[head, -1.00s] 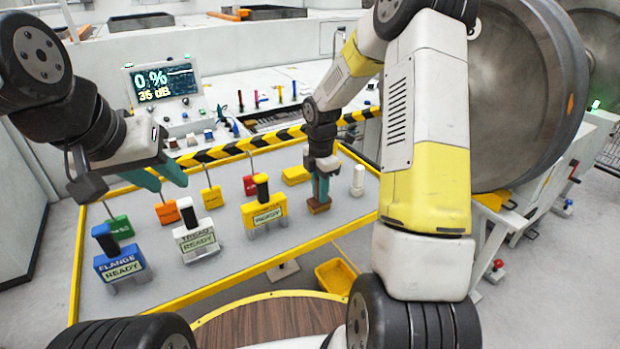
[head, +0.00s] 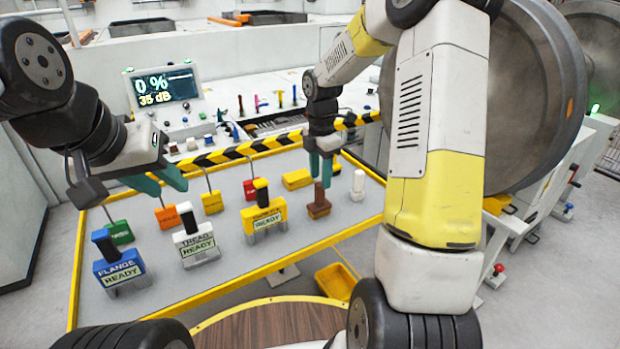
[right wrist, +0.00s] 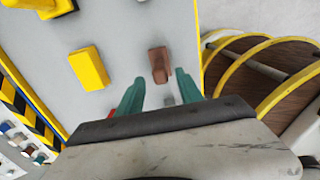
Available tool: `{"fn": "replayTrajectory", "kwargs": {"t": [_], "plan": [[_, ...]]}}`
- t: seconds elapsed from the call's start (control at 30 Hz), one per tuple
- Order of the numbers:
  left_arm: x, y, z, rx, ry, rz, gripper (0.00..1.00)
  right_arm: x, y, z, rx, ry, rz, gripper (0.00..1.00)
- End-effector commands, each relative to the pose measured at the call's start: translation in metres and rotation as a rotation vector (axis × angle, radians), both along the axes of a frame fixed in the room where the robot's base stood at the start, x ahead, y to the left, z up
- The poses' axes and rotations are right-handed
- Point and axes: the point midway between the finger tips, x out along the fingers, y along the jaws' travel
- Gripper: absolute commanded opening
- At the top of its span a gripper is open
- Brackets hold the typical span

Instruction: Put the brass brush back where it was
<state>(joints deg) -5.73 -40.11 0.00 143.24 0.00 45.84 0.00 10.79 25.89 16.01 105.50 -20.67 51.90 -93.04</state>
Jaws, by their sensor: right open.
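The brass brush, a brown block with an upright handle (head: 319,203), stands on the grey tabletop near its right part. It also shows in the right wrist view (right wrist: 159,62), just beyond the fingertips. My right gripper (head: 321,177) points down above the brush, its teal fingers open and apart from it; in the right wrist view the fingers (right wrist: 160,84) have a gap with nothing held. My left gripper (head: 160,182) hangs over the left side of the table, with its teal fingers apart and empty.
A yellow block (head: 297,179) lies behind and left of the brush, and a white cylinder (head: 358,186) stands to its right. Blue (head: 120,268), white (head: 197,244) and yellow (head: 264,217) labelled tools stand along the front. A yellow bin (head: 337,281) is below the table edge.

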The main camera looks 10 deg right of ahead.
Motion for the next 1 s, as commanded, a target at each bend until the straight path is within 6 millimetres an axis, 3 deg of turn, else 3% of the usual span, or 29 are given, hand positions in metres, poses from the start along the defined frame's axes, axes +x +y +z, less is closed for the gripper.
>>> {"fn": "replayTrajectory", "kwargs": {"t": [0.1, 0.3, 0.47, 0.57, 0.73, 0.9, 1.0], "plan": [[0.0, 0.0, 0.0, 0.0, 0.0, 0.0, 0.32, 0.001, -0.001, 0.024, -0.001, -0.004, -0.001, 0.43], [0.0, 0.0, 0.0, 0.0, 0.0, 0.0, 0.32, 0.0, 0.0, 0.045, 0.0, -0.002, -0.003, 0.43], [0.0, 0.0, 0.0, 0.0, 0.0, 0.0, 0.32, -0.016, 0.002, 0.072, -0.003, -0.042, -0.123, 0.43], [0.0, 0.0, 0.0, 0.0, 0.0, 0.0, 0.32, -0.041, 0.004, 0.101, 0.01, -0.1, -0.32, 0.43], [0.0, 0.0, 0.0, 0.0, 0.0, 0.0, 0.32, -0.102, 0.008, 0.148, 0.103, -0.209, -0.761, 0.43], [0.0, 0.0, 0.0, 0.0, 0.0, 0.0, 0.32, -0.164, 0.012, 0.175, 0.283, -0.27, -1.203, 0.43], [0.0, 0.0, 0.0, 0.0, 0.0, 0.0, 0.32, -0.196, 0.015, 0.18, 0.408, -0.268, -1.433, 0.43]]}}
